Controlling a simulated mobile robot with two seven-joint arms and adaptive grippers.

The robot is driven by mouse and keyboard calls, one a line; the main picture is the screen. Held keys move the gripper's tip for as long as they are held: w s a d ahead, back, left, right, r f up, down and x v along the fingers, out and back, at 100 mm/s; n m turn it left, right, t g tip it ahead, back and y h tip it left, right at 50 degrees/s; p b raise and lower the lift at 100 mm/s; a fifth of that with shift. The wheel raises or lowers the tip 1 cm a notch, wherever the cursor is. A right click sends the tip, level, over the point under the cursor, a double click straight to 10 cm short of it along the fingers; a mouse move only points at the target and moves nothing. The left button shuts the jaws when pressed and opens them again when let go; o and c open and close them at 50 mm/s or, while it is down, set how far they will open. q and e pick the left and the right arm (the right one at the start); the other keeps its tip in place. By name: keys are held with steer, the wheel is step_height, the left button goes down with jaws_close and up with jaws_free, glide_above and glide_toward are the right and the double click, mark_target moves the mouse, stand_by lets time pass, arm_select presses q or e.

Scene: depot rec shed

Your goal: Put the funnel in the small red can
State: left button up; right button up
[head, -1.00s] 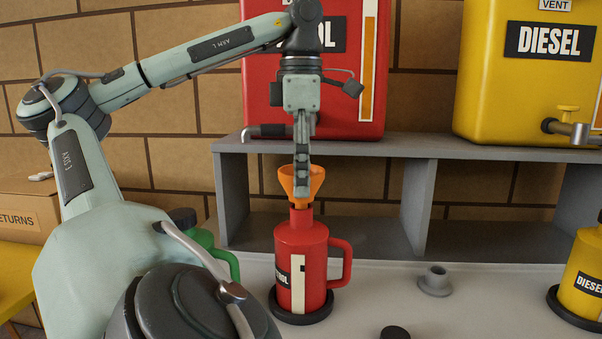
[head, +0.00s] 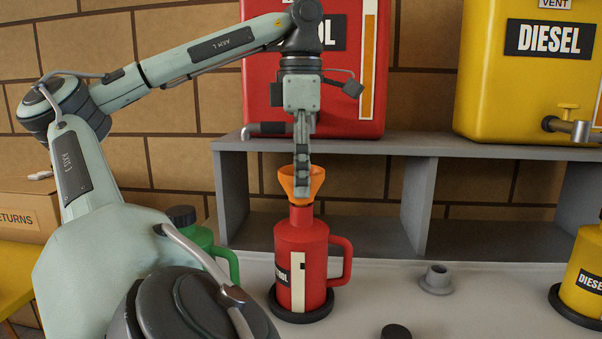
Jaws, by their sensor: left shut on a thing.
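The orange funnel (head: 290,182) is upright, with its wide mouth up and its spout at the neck of the small red can (head: 292,250). The spout's lower end is hidden, and I cannot tell how deep it sits in the neck. The can stands upright on a dark round base, with its handle to the right. My left gripper (head: 303,190) points down and is shut on the funnel's rim, directly above the can. My right gripper is not in view.
A grey shelf (head: 470,149) behind carries a red tank (head: 262,75) and a yellow diesel tank (head: 480,90). A green can (head: 228,262) is left, partly behind my arm. A yellow can (head: 585,270) stands right. A grey fitting (head: 436,279) and dark cap (head: 396,332) are on the bench.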

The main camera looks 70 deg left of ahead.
arm_select(q)
steer(key=shift+f+b, duration=0.35)
steer(key=shift+f, duration=0.05)
steer(key=o, duration=0.8)
steer(key=shift+c, duration=0.2)
steer(key=shift+r, duration=0.2)
step_height(320, 180, up, 11)
steer(key=p, duration=0.5)
steer(key=shift+p, duration=0.3)
steer(key=shift+f, duration=0.15)
